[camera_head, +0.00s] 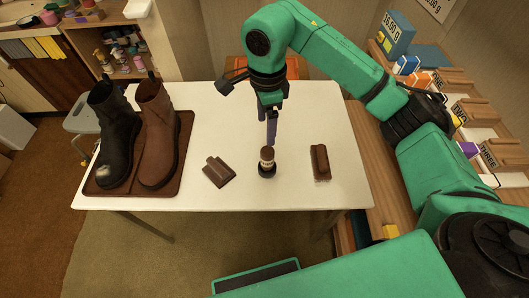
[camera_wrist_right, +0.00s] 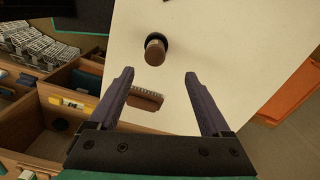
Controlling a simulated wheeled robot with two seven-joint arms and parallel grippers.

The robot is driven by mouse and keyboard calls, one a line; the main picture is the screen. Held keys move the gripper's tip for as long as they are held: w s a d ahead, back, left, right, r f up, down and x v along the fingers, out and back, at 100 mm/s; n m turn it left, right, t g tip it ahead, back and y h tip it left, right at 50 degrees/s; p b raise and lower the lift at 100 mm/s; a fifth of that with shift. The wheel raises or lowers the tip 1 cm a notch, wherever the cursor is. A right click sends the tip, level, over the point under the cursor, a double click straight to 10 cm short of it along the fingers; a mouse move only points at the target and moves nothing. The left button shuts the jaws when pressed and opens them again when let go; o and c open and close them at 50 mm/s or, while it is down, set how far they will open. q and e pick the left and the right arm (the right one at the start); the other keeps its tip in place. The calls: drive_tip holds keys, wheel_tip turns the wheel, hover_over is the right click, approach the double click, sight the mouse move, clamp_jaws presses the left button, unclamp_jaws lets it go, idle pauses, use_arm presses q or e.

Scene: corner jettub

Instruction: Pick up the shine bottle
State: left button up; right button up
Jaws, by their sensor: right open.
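The shine bottle (camera_head: 267,161), small with a brown cap, a pale band and a dark base, stands upright on the white table (camera_head: 240,120). In the right wrist view the bottle (camera_wrist_right: 155,50) shows beyond the fingertips, a little left of the middle of the gap between them. My right gripper (camera_head: 268,128) points down above and just behind the bottle in the head view. Its jaws (camera_wrist_right: 160,75) are open, with nothing held between them. My left gripper is not in view.
A brush (camera_head: 320,162) lies right of the bottle, and a brown folded piece (camera_head: 218,171) lies left of it. A black boot (camera_head: 114,135) and a brown boot (camera_head: 158,135) stand on a brown tray (camera_head: 183,150). Wooden shelving (camera_head: 385,195) stands to the right.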

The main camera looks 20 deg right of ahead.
drive_tip(key=f+p, duration=0.1)
drive_tip(key=f, duration=0.3)
drive_tip(key=f+p, duration=0.1)
drive_tip(key=f, duration=0.4)
drive_tip(key=s+f+p, duration=0.1)
drive_tip(key=f, duration=0.3)
drive_tip(key=shift+d+f+p, duration=0.1)
drive_tip(key=shift+f+p, duration=0.25)
drive_tip(key=shift+f, duration=0.2)
clamp_jaws()
wheel_tip(320, 180, up, 14)
drive_tip(key=shift+w+f+b, duration=0.15)
drive_tip(key=shift+b, duration=1.1)
wheel_tip(320, 180, up, 6)
hover_over(267, 158)
drive_tip(key=w, duration=0.2)
drive_tip(key=shift+s+d+r, duration=0.1)
drive_tip(key=shift+d+r, duration=0.1)
drive_tip(key=shift+d, duration=0.15)
